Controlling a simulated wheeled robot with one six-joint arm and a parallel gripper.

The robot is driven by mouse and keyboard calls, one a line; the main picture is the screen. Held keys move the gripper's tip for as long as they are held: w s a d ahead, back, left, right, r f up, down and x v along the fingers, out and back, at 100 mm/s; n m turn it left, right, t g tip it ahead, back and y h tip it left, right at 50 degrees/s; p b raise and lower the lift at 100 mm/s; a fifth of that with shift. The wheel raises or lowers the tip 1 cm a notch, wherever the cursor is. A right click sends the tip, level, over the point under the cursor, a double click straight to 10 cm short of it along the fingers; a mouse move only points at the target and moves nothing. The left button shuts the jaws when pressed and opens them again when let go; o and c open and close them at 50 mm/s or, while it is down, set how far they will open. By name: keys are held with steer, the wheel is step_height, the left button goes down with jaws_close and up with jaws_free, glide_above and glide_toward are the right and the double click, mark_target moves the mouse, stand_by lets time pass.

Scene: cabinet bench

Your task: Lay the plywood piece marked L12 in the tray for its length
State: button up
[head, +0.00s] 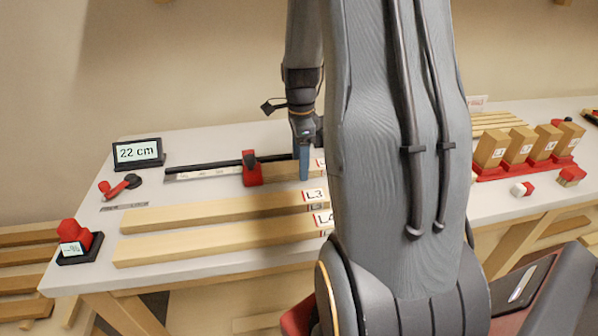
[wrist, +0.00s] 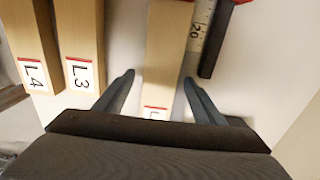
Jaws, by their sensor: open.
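A pale wooden piece (wrist: 168,60) lies between the two fingers of my open gripper (wrist: 159,77) in the wrist view. Its red-edged label starts with L, but the rest is hidden by my gripper, so I cannot tell if it is L12. My arm hides the middle of the bench.
Red holders (head: 535,168) with several upright labelled wooden blocks (head: 518,145) stand at the right, with long slats (head: 497,122) behind. A red-and-black device (head: 80,242) sits at the front left corner.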

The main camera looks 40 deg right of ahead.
steer(key=c, duration=1.2)
steer(key=shift+s, duration=0.15)
steer(key=shift+s+a+r+p, duration=0.15)
steer(key=shift+s+a+p, duration=0.1)
steer(key=shift+s+p, duration=0.15)
step_height(320, 180, up, 10)
steer(key=p, duration=0.7)
steer(key=shift+p, duration=0.3)
